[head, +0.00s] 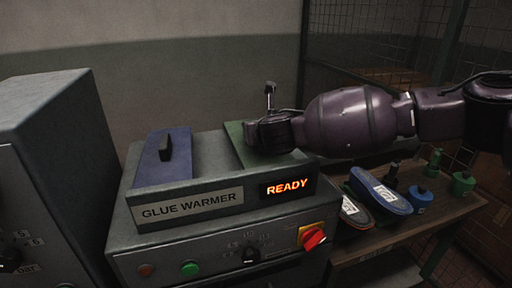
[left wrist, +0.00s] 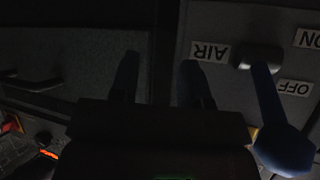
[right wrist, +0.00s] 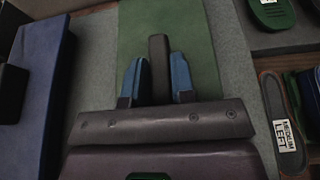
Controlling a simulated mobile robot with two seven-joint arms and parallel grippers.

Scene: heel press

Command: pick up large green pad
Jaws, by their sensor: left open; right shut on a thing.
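The large green pad (head: 237,141) lies on top of the glue warmer (head: 222,183), right of a blue pad (head: 166,155) with a dark handle. My right gripper (right wrist: 157,80) is over the green pad, which also shows in the right wrist view (right wrist: 200,30). Its blue fingers are shut on the pad's dark upright handle (right wrist: 159,58). In the head view my right arm hides much of the green pad. My left gripper (left wrist: 160,85) is open and empty in the dark left wrist view, near a panel with a blue lever (left wrist: 272,110) marked AIR, ON and OFF.
The warmer's display reads READY (head: 287,187); a red switch (head: 313,237) is below it. A wooden shelf (head: 455,212) at right holds shoe soles (head: 381,190) and blue and green bottles (head: 420,198). A grey machine (head: 55,180) stands at left.

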